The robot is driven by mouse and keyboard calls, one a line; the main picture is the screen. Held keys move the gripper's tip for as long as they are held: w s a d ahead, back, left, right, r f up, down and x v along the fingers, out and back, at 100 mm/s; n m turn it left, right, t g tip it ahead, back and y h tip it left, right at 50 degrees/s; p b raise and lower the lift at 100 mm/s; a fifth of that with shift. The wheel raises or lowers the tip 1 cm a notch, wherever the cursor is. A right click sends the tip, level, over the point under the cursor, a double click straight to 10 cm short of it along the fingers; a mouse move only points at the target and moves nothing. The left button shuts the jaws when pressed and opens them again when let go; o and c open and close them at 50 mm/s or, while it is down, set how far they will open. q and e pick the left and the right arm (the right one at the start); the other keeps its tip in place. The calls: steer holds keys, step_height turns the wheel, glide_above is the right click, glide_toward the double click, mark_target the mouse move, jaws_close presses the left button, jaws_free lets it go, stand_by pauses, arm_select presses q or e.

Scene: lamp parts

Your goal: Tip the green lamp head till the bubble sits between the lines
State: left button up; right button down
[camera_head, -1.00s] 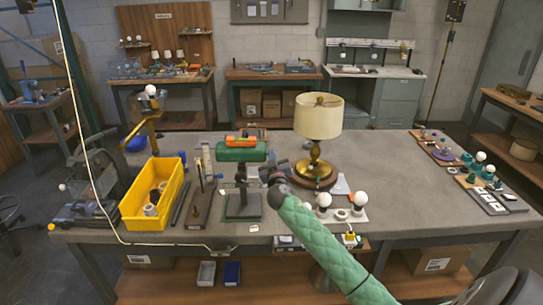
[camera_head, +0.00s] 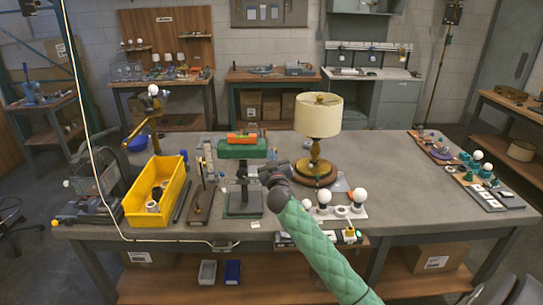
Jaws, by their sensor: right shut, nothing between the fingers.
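The green lamp head (camera_head: 236,151) sits on top of a dark post, close to level. An orange level (camera_head: 242,138) lies on top of it; its bubble and lines are too small to make out. The black stand foot (camera_head: 243,205) rests on the table below. My right arm comes in from the lower right in a green sleeve. My right gripper (camera_head: 264,173) is shut and empty, just below the right end of the lamp head. I cannot tell whether it touches the head or post. My left gripper is not in view.
A brass lamp with a cream shade (camera_head: 318,116) stands close behind my right gripper. White bulbs (camera_head: 323,197) stand on a holder right of my forearm. A yellow bin (camera_head: 158,190) is at the left. The table right of the lamp is largely clear.

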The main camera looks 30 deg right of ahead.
steer(key=b+v, duration=0.2)
steer(key=v, duration=0.3)
step_height(320, 180, down, 17)
steer(key=d+m+y+b, duration=0.2)
steer(key=m+y+b, duration=0.35)
steer(key=m, duration=0.55)
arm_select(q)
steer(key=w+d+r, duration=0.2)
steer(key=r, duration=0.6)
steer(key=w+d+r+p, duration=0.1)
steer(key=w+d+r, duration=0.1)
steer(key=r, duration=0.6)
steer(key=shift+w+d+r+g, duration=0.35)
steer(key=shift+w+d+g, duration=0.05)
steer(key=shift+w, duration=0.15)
arm_select(e)
steer(key=s+d+r+m+t+h, duration=0.1)
steer(key=d+r+m, duration=0.1)
steer(key=m, duration=0.8)
steer(key=d+r+m+t+h, duration=0.2)
steer(key=m, duration=0.9)
steer(key=shift+s+d, duration=0.25)
steer(key=shift+s, duration=0.1)
